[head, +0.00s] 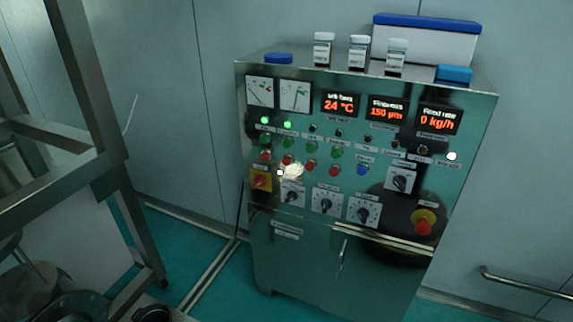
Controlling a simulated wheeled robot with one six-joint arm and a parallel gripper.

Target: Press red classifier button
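A steel control cabinet (300,245) stands in the middle of the head view, its panel facing me. A row of small red buttons (310,164) runs under a row of green buttons (336,153) on the panel's left half. The labels are too small to read, so I cannot tell which red button is the classifier's. A bright glare spot (292,171) lies near the red row. A larger red mushroom button (424,226) on a yellow ring is at the lower right. My gripper is not in view.
Rotary knobs (327,200) and a red-and-yellow switch (261,181) sit below the buttons. Displays (341,104) read 24 °C, 150 µm and 0 kg/h. Bottles (358,52) and a blue-lidded box (424,40) stand on top. A metal frame (75,130) is at left.

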